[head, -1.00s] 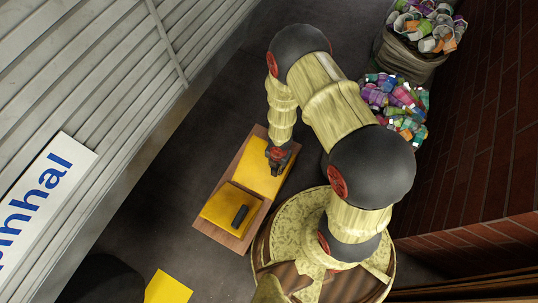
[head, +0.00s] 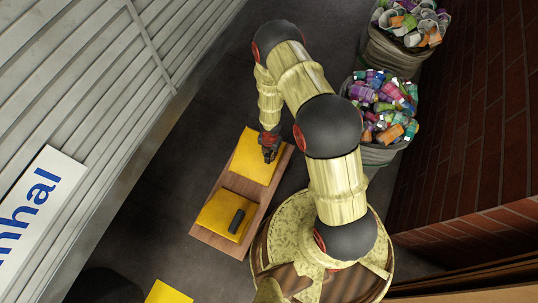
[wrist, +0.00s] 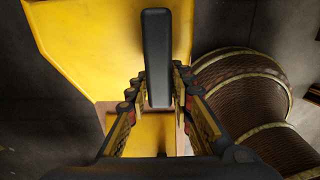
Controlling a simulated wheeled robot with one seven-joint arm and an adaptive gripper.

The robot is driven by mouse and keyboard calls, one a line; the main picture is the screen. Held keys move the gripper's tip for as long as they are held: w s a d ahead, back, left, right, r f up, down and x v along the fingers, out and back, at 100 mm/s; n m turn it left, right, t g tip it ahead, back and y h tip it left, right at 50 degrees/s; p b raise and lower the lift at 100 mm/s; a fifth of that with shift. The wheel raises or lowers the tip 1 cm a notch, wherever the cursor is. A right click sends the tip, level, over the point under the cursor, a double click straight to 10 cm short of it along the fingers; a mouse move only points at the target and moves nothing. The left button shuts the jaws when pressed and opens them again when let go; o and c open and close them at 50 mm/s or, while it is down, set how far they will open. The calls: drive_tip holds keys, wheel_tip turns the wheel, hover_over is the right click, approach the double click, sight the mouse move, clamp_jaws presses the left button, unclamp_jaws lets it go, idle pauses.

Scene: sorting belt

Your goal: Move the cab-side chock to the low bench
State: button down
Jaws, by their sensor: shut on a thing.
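A yellow wedge chock (head: 253,165) is at the far end of the low wooden bench (head: 213,236) in the head view. My gripper (head: 269,150) is above it. In the wrist view my gripper (wrist: 158,92) is shut on the chock's black handle (wrist: 156,50), with its yellow body (wrist: 85,45) beyond the fingers. I cannot tell whether this chock touches the bench or hangs just above it. A second yellow chock (head: 213,213) with a black handle rests on the bench's near end. Which one is cab-side does not show.
A grey slatted trailer side with a lettered white panel (head: 38,205) runs along the left. Two sacks of mixed plastic (head: 382,100) stand at the upper right beside a brick wall (head: 450,140). A yellow patch (head: 168,293) lies on the floor at the bottom edge.

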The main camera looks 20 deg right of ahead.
sight(257, 154)
drive_tip(key=shift+w+d+f, duration=0.25)
drive_tip(key=shift+w+f, duration=0.6)
drive_tip(key=shift+f, duration=0.1)
drive_tip(key=shift+f+b, duration=1)
drive_tip(key=shift+f, duration=0.6)
drive_tip(key=c, duration=1.6)
unclamp_jaws()
drive_tip(key=shift+c, duration=0.2)
drive_tip(key=shift+o, duration=0.4)
drive_tip(key=shift+f, duration=0.1)
